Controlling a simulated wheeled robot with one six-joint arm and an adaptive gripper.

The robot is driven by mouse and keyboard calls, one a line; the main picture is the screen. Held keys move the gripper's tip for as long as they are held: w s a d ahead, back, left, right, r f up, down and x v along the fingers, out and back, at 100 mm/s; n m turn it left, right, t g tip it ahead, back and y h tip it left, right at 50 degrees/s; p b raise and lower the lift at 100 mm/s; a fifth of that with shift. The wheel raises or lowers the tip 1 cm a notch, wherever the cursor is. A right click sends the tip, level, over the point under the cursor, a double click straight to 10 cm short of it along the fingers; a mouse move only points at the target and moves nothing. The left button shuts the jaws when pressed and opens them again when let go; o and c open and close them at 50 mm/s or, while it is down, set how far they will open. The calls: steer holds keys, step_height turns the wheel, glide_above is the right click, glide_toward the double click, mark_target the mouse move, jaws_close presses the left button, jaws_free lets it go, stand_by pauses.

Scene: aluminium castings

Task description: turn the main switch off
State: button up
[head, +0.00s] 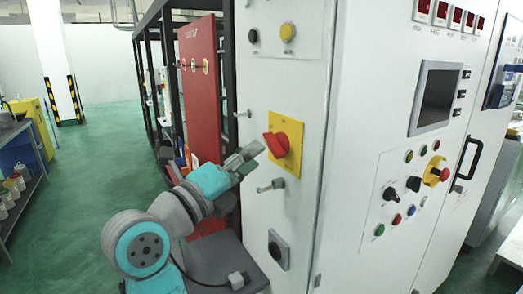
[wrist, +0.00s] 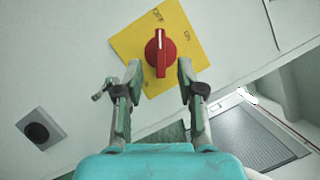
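The main switch is a red rotary knob (head: 277,145) on a yellow plate (head: 292,128), on the white cabinet's narrow face. In the wrist view the red knob (wrist: 160,58) is near the top centre, its white line pointing up the picture. The yellow plate (wrist: 128,45) carries an OFF label near its top corner and an ON label at the right. My gripper (wrist: 159,68) is open, with one fingertip on either side of the knob's lower part and visible gaps between. In the head view my gripper (head: 252,158) is just left of the knob.
A small latch handle (head: 270,186) and a dark round socket (head: 278,249) sit below the switch. A yellow button (head: 287,32) is above. A red panel (head: 200,90) in a black frame stands left of the cabinet. Green floor is open farther left.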

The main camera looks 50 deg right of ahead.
steer(key=v, duration=0.7)
stand_by(0.4)
steer(key=s+a+f+n+t+y, duration=0.2)
steer(key=s+f+n+t+y, duration=0.3)
steer(key=f+n+t, duration=0.5)
steer(key=s+a+f+n+t+y, duration=0.2)
steer(key=s+f+n+t+y, duration=0.4)
steer(key=n, duration=0.7)
steer(key=s+a+f+n+t+y, duration=0.2)
steer(key=s+f+n+t+y, duration=0.1)
steer(key=f+n+t, duration=0.75)
steer(key=s+a+f+n+g+y, duration=0.3)
steer(key=s+f+n+g+y, duration=0.3)
steer(key=s+f+g, duration=0.7)
steer(key=s+f+n, duration=0.1)
steer(key=s+f, duration=0.1)
steer(key=s, duration=0.2)
steer(key=shift+s+f, duration=0.3)
